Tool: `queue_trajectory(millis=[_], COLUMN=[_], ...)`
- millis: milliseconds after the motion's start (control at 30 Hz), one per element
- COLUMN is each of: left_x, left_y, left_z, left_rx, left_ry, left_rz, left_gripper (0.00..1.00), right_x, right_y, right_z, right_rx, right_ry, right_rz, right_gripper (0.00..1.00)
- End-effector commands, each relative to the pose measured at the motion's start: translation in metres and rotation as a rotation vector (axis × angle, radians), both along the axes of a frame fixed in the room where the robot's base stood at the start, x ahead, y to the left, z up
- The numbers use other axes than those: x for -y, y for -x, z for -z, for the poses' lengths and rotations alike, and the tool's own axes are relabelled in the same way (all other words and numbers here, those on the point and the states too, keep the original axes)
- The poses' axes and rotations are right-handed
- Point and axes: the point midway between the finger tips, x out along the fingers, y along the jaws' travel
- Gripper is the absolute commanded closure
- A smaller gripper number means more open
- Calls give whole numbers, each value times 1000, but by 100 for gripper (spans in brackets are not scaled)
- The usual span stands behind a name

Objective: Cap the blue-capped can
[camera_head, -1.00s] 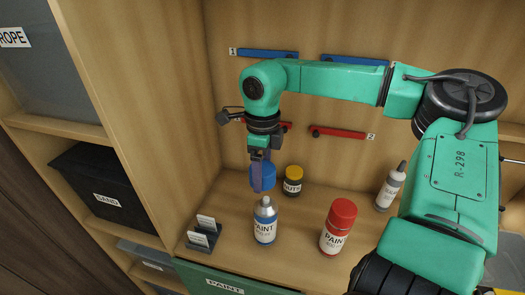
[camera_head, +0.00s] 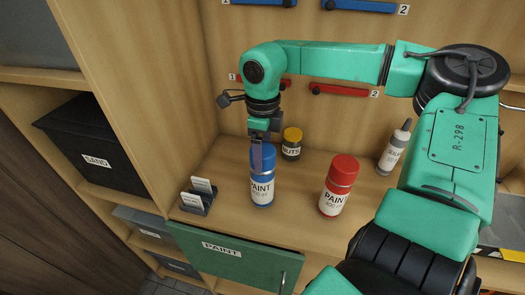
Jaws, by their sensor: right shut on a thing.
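The blue paint can (camera_head: 262,192) stands upright on the bench, with a white label reading PAINT. The blue cap (camera_head: 270,160) sits over its top and hides the silver nozzle. I cannot tell whether the cap is fully pressed down. My right gripper (camera_head: 260,158) points down over the can and is shut on the blue cap. One finger hides the left part of the cap. My left gripper is out of view.
A red-capped paint can (camera_head: 338,187) stands to the right. A yellow-lidded jar (camera_head: 291,144) stands behind, and a grey-nozzled bottle (camera_head: 393,151) at the back right. A card holder (camera_head: 198,197) stands left. A green PAINT drawer (camera_head: 233,252) lies below the bench edge.

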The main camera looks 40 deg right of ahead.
Motion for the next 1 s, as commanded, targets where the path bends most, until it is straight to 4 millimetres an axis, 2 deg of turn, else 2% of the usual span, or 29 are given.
queue_trajectory(millis=[1000], left_x=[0], left_y=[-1], left_z=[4], left_rx=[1], left_ry=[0], left_rz=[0], left_gripper=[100], right_x=[0], right_y=[0], right_z=[1], right_rx=[0], right_ry=[0], right_rz=[0], right_gripper=[72])
